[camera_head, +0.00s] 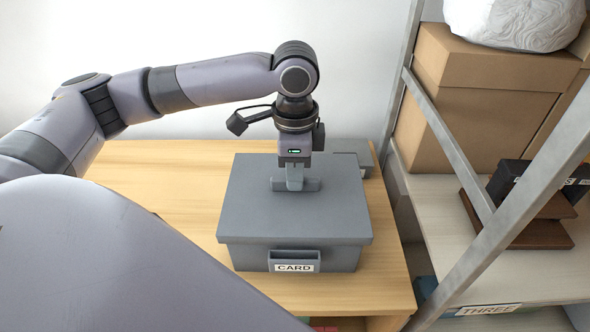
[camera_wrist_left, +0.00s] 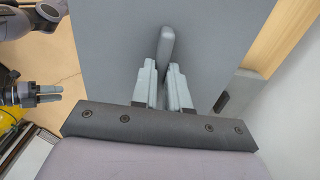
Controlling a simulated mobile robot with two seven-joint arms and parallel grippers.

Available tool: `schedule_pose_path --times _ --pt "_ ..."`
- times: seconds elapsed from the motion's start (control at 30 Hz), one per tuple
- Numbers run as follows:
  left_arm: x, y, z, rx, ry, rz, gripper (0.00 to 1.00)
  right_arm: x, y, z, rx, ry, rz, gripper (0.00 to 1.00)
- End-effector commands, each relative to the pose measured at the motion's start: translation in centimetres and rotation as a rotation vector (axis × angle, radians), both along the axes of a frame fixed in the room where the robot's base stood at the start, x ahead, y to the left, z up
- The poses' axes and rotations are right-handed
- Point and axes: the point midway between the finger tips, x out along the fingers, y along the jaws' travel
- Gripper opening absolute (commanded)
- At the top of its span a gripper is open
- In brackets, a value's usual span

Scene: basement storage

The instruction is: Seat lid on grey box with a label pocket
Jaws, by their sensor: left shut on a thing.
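The grey box (camera_head: 340,259) stands on the wooden table, with a label pocket on its front reading CARD (camera_head: 295,267). The grey lid (camera_head: 262,215) lies over its top and looks level. I see no gap along the front edge; the back and far sides are hidden. My left gripper (camera_head: 294,178) is above the lid, shut on its raised handle (camera_head: 310,184). The wrist view shows the handle (camera_wrist_left: 168,45) between the fingers of my left gripper (camera_wrist_left: 165,72). What looks like my right gripper (camera_wrist_left: 50,93) shows small at the left of the wrist view; its opening is unclear.
The wooden table (camera_head: 195,165) is clear left of the box. Another grey object (camera_head: 350,147) is behind the box. At right, a metal-framed shelf (camera_head: 470,195) holds cardboard boxes (camera_head: 470,100) and dark items, its upright close to the table. A white wall is behind.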

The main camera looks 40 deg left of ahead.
Motion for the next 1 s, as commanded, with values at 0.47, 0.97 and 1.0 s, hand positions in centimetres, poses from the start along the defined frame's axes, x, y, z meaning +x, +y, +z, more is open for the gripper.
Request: schedule_pose_path --times 0.47,0.97,1.0 --pt "-0.01 0.01 -0.63 0.001 0.001 0.000 0.00 -0.01 0.00 0.38 0.000 0.000 0.000 0.43" --pt "0.01 0.00 -0.76 0.000 0.000 0.000 0.00 -0.01 0.00 0.38 0.000 0.000 0.000 0.43" --pt "0.01 0.00 -0.79 0.000 0.000 0.000 0.00 -0.01 0.00 0.38 0.000 0.000 0.000 0.43"
